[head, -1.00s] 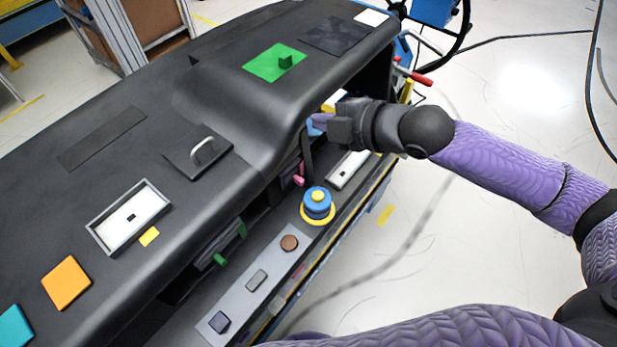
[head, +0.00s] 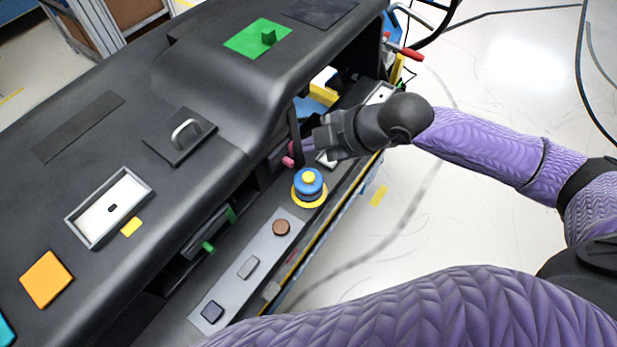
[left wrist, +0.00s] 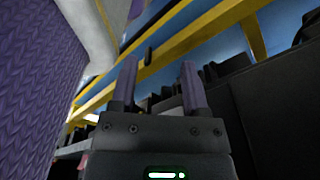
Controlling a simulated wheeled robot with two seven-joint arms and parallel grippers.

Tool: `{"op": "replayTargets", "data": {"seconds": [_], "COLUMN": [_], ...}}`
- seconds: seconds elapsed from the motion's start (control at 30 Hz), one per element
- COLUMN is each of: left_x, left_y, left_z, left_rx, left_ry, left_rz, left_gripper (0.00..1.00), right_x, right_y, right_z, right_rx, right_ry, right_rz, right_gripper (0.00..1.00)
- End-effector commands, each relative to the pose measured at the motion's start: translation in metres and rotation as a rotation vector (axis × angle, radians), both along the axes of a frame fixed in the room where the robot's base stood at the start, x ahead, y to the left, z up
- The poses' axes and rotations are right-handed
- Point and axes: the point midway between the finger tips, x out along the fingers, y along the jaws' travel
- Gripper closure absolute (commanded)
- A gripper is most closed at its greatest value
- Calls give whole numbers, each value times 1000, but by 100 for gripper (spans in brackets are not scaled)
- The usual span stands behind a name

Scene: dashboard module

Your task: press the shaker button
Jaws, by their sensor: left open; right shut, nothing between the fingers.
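No label marks the shaker button, so I cannot tell which control it is. A blue round knob with a yellow cap and yellow base ring (head: 309,184) stands on the lower ledge. A grey strip (head: 262,249) in front of it carries a brown round button (head: 281,228), a grey rectangular button (head: 248,267) and a dark square button (head: 212,312). My right gripper (head: 280,148) is shut and empty, above and behind the blue knob, pointing left under the overhang beside a pink lever (head: 288,161). My left gripper (left wrist: 158,85) is open and empty in the left wrist view.
The dark dashboard overhang (head: 200,80) stands over the ledge. Green levers (head: 208,247) show under it. A green plate (head: 258,38), a handle (head: 185,132), a white tray (head: 112,207) and an orange square (head: 46,280) sit on top. Yellow beams (left wrist: 190,35) cross the left wrist view.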

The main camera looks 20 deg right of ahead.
Motion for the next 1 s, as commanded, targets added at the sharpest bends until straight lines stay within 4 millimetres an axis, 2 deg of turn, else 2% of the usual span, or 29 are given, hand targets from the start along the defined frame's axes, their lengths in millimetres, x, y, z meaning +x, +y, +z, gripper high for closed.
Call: {"op": "replayTargets", "data": {"seconds": [0.03,0.3,0.5,1.0], "left_x": [-1,-3,-5,-5], "left_y": [0,3,9,10], "left_z": [-14,-53,-62,-61], "left_rx": [1,7,19,20], "left_ry": [2,9,14,13], "left_rz": [-1,-8,-14,-14], "left_gripper": [41,41,41,41], "right_x": [0,0,0,0], "right_y": [0,0,0,0], "right_z": [-13,-50,-67,-66], "right_rx": [0,-1,-1,0], "right_ry": [0,2,1,0], "right_rz": [0,0,0,0], "right_gripper": [100,100,100,100]}}
